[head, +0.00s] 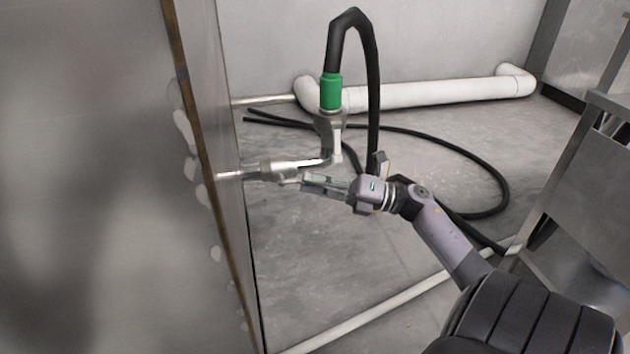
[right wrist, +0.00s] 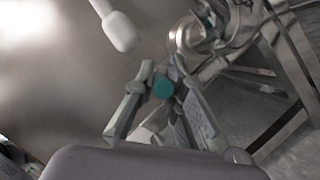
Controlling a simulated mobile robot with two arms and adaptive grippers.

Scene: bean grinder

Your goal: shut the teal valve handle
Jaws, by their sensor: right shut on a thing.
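My right gripper (head: 308,181) reaches in from the right in the head view, its fingertips at the metal valve and pipe (head: 268,171) that come out of the wall panel. In the right wrist view, the teal valve handle (right wrist: 163,89) sits between the fingertips of this gripper (right wrist: 164,80), which is shut on it. Only a small end of the handle shows there. In the head view I cannot make out the handle, as the fingers cover that spot. My left gripper is not in view.
A green coupling (head: 331,92) with a black hose (head: 372,90) rises from the valve, just above my right gripper. The hose loops over the floor behind. A tall metal panel (head: 90,180) fills the left. A metal rack (head: 585,180) stands at right. White pipes run along the floor.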

